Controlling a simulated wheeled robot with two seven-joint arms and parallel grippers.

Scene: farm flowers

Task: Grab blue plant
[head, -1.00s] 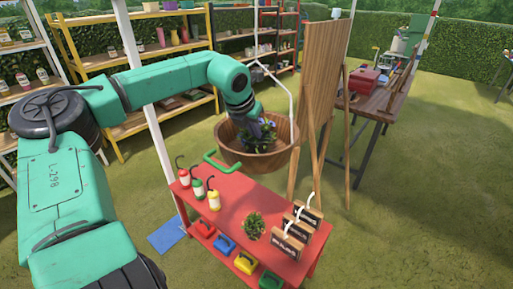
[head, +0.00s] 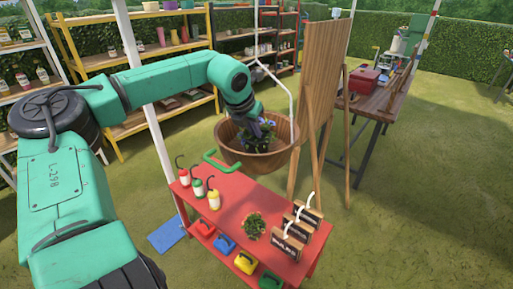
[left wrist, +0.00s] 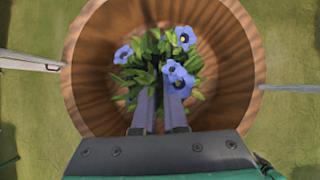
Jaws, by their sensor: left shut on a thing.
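The blue plant (head: 265,131), green leaves with several blue flowers, is inside a round wooden hanging basket (head: 246,157). My left gripper (head: 258,128) reaches down into the basket from above. In the left wrist view its two fingers (left wrist: 161,98) are shut on the blue plant (left wrist: 172,69), among the leaves and flowers near the middle of the basket (left wrist: 82,95). The exact contact point is hidden by leaves. My right gripper does not show.
A red table (head: 230,205) stands in front of the basket, with bottles (head: 213,200), a small green plant (head: 254,225) and wooden signs (head: 298,226) on it. A wooden board (head: 318,75) stands right of the basket. Shelves (head: 165,75) are behind. Grass at right is open.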

